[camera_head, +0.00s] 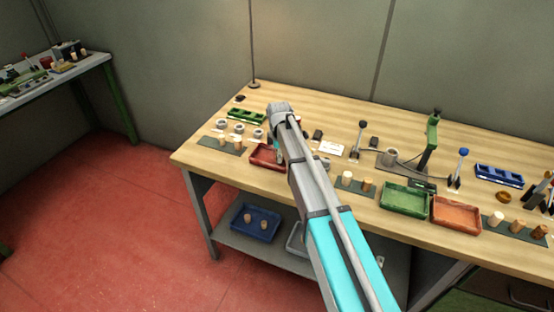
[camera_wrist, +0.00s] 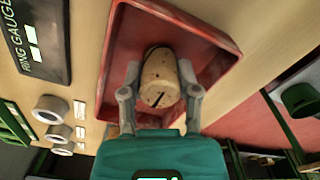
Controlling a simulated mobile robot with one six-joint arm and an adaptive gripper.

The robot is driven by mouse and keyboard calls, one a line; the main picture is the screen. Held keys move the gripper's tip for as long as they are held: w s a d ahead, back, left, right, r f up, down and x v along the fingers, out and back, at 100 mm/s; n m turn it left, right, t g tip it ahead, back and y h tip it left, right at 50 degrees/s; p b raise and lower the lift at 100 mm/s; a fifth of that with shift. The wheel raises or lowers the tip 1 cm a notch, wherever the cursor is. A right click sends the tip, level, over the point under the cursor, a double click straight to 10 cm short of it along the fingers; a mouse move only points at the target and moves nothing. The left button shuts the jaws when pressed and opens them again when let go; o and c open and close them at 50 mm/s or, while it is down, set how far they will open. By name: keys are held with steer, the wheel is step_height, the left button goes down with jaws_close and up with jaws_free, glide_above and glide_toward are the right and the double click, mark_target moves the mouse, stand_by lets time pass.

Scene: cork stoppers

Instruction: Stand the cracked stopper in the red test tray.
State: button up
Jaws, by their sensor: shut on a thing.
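The cracked stopper (camera_wrist: 160,82) is a pale cork with a dark slit on the end facing the wrist camera. My gripper (camera_wrist: 160,92) is shut on it, one finger on each side. The red test tray (camera_wrist: 226,45) lies behind the stopper in the wrist view, and the stopper appears within its rim. I cannot tell whether the stopper touches the tray floor. In the head view the red tray (camera_head: 261,158) is at the table's front left, partly covered by my arm. The stopper cannot be made out there.
Several grey rings (camera_wrist: 50,108) and a dark ring gauge plate (camera_wrist: 38,38) lie beside the tray. A green tray (camera_head: 404,198) and an orange tray (camera_head: 456,213) stand to the right. Other corks (camera_head: 347,178) stand on a dark mat near the front edge.

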steer(key=shift+f, duration=0.25)
steer(key=o, duration=0.7)
steer(key=shift+r, duration=0.1)
step_height(320, 180, up, 12)
steer(key=p, duration=1.2)
steer(key=shift+r, duration=0.15)
stand_by(0.7)
